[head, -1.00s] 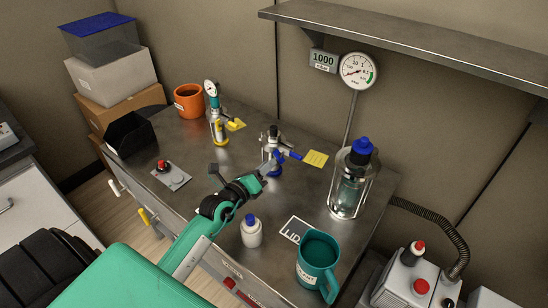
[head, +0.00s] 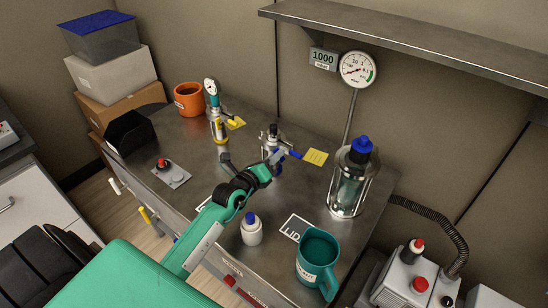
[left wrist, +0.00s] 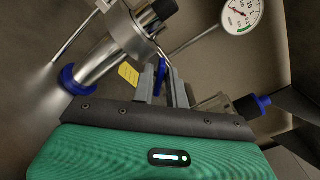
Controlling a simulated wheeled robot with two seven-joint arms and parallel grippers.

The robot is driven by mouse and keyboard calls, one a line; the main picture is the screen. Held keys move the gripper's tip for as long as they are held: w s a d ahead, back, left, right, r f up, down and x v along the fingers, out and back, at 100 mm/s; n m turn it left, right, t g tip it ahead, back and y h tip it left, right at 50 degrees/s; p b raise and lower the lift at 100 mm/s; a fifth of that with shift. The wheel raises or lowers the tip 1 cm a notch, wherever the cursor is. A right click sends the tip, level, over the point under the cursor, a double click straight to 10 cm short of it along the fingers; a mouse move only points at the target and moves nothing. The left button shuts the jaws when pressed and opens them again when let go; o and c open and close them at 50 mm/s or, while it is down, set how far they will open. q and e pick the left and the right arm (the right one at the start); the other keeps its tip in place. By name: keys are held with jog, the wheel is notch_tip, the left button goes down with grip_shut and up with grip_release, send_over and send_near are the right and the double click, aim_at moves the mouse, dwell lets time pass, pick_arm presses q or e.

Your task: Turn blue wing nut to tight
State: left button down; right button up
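The metal clamp fitting with a blue base (head: 270,168) stands upright in the middle of the bench; its blue ring base also shows in the left wrist view (left wrist: 72,80). A blue wing part (head: 294,154) sticks out to the right of the fitting. My left gripper (head: 276,158) is at the fitting's front, beside the blue wing part. In the left wrist view a blue wing (left wrist: 162,76) lies between the two grey fingers (left wrist: 163,86). Whether the fingers press on it is unclear. My right gripper is out of view.
A white bottle (head: 251,232), teal mug (head: 316,262) and caged glass vessel (head: 350,185) stand in front and right. A gauge (head: 358,70) hangs under the shelf (head: 420,45).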

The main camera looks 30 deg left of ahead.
pick_arm(q)
jog(key=m+p, duration=0.2)
jog(key=m, duration=0.6)
jog(key=shift+d, duration=0.15)
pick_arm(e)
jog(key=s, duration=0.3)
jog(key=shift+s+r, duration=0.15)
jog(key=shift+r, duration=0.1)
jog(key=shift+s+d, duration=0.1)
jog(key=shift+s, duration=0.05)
pick_arm(q)
jog(key=c, duration=1.8)
grip_release()
jog(key=shift+o, duration=0.6)
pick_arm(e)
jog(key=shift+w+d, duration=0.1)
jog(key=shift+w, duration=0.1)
pick_arm(q)
jog(key=shift+s, duration=0.1)
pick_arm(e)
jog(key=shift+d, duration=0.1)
